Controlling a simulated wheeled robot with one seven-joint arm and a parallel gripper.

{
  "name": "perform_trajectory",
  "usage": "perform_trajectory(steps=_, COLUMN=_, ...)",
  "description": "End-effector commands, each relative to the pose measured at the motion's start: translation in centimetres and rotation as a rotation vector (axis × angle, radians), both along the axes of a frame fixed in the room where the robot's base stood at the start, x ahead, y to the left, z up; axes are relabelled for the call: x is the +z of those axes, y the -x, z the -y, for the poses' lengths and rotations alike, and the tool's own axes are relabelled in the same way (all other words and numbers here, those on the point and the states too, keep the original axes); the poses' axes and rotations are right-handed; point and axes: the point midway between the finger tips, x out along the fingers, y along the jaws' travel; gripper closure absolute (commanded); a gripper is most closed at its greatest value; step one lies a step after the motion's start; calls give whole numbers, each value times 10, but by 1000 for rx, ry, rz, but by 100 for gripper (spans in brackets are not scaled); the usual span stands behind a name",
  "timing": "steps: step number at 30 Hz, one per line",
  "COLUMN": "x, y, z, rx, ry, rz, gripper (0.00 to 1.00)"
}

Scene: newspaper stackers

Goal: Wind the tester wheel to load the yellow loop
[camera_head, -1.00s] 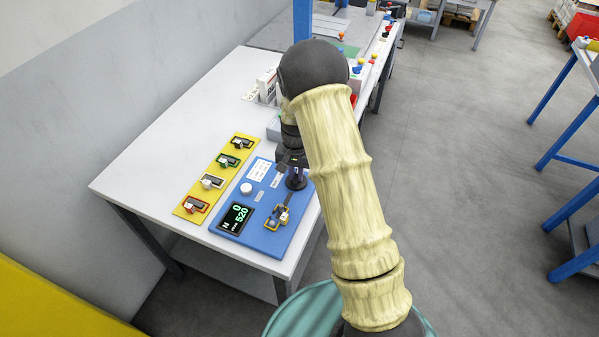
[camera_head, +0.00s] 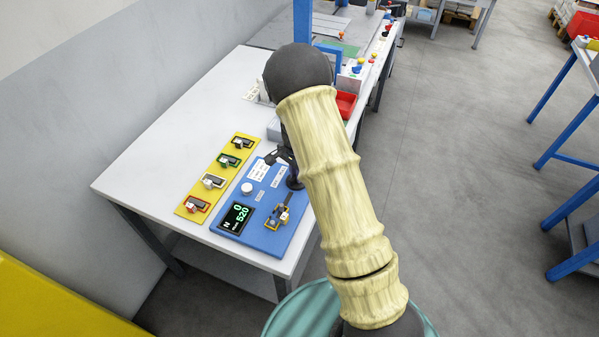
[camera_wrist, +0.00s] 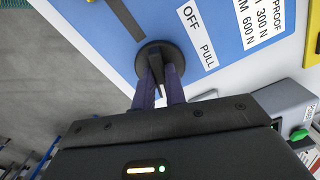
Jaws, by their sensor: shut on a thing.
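The tester is a blue panel (camera_head: 262,232) on the table. Its black wheel (camera_head: 296,184) is at the right edge and also shows in the wrist view (camera_wrist: 183,62), beside the "OFF" and "PULL" labels. My gripper (camera_wrist: 160,82) has its two purple fingers shut on the wheel's raised black bar. In the head view the fingers are mostly hidden behind my arm. The yellow loop (camera_head: 271,219) sits around the tester's fittings at the front of the panel. The display (camera_head: 236,217) reads 0 large, with 520 below.
A yellow board (camera_head: 184,208) with several coloured loops on holders lies left of the tester. A white knob (camera_head: 247,188) stands on the panel. A red bin (camera_head: 346,104) and a grey box with a green button (camera_wrist: 298,134) are nearby. The table's left part is clear.

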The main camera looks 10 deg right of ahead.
Motion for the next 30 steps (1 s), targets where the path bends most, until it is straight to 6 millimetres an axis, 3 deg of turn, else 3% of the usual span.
perform_trajectory(steps=6, x=-1, y=2, z=0, rx=1, ry=-1, rz=-6, gripper=100)
perform_trajectory(steps=7, x=-1, y=2, z=0, rx=1, ry=-1, rz=-6, gripper=85)
perform_trajectory(steps=10, x=-1, y=2, z=0, rx=1, ry=0, rz=-5, gripper=66)
perform_trajectory(steps=22, x=5, y=0, z=0, rx=2, ry=0, rz=0, gripper=65)
perform_trajectory(steps=30, x=44, y=-1, z=1, rx=0, ry=-1, rz=4, gripper=65)
